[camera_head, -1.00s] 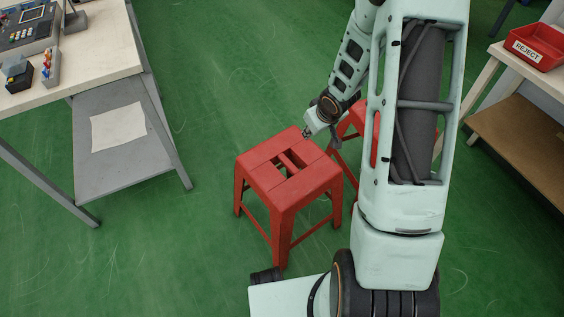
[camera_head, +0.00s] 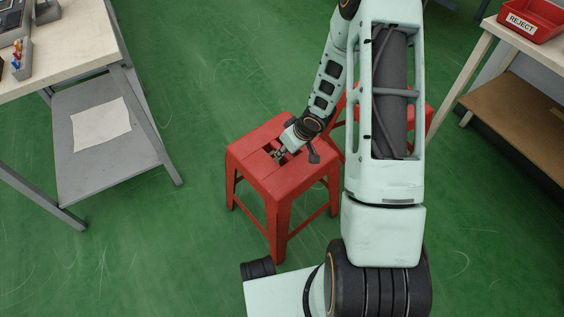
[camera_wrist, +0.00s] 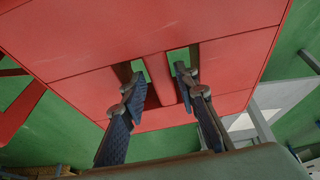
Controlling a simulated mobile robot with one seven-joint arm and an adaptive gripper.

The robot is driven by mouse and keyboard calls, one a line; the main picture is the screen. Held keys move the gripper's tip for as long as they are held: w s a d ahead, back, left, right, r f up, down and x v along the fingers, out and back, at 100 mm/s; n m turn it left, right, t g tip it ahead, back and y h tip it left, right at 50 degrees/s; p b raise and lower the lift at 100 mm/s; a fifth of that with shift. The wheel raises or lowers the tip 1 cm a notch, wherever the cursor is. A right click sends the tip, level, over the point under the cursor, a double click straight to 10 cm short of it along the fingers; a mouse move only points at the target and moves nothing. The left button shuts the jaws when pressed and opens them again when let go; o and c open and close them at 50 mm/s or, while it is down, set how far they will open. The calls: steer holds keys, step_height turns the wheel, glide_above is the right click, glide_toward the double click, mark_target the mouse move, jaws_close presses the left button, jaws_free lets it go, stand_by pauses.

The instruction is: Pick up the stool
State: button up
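A red stool (camera_head: 262,178) stands upright on the green floor in the head view, with slots in its seat and a bar between them. My gripper (camera_head: 279,154) is over the middle of this seat, at the slots. In the wrist view the red seat (camera_wrist: 110,60) fills much of the picture. My gripper (camera_wrist: 160,85) shows two dark fingers apart, one on either side of the bar between the two slots, with the tips at the slots. Whether the fingers touch the bar cannot be told.
A second red stool (camera_head: 414,118) stands behind my arm, partly hidden. A workbench (camera_head: 90,50) with a lower shelf is at the left. A table with a red REJECT bin (camera_head: 527,22) is at the right.

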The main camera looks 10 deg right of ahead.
steer(key=b+x, duration=0.1)
steer(key=x, duration=0.2)
steer(key=shift+w+a+f, duration=0.15)
steer(key=shift+f, duration=0.1)
steer(key=shift+r, duration=0.1)
jaws_close()
